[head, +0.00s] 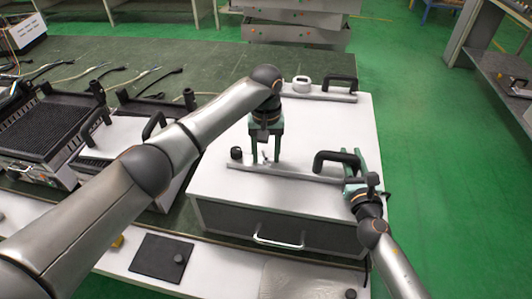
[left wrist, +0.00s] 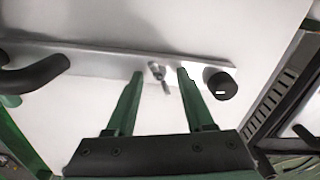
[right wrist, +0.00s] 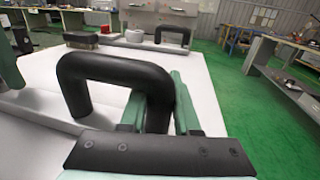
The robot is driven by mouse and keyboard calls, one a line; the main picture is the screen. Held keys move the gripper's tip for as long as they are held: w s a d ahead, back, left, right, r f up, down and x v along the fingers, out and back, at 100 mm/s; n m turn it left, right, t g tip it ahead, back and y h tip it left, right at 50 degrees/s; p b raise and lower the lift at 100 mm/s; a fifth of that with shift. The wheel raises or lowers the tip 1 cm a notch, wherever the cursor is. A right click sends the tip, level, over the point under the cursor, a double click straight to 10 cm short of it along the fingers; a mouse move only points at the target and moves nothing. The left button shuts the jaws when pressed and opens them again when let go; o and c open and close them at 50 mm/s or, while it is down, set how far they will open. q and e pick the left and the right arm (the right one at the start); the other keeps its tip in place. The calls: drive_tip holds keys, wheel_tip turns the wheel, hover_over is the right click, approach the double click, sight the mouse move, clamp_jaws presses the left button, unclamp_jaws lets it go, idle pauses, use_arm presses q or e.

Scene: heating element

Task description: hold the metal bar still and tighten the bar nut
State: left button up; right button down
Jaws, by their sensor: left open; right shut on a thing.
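The metal bar (head: 290,173) lies along the front of a white box top, with a black arched handle (head: 335,157) at its right end. My right gripper (head: 352,182) is shut on the right leg of this handle, which the right wrist view shows closely (right wrist: 110,65). My left gripper (head: 265,158) points down over the left part of the bar. Its fingers are open and apart in the left wrist view (left wrist: 160,76). A small metal nut (left wrist: 157,71) sits on the bar between the fingertips, with no visible contact. Its threads are too small to make out.
A black knob (left wrist: 222,86) stands beside the bar's left end. A second bar with a black handle (head: 340,82) and a white round part (head: 302,84) lie at the back of the white box (head: 340,120). Grill-like units (head: 50,120) stand at the left.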

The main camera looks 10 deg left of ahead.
use_arm(q)
clamp_jaws()
idle(0.5)
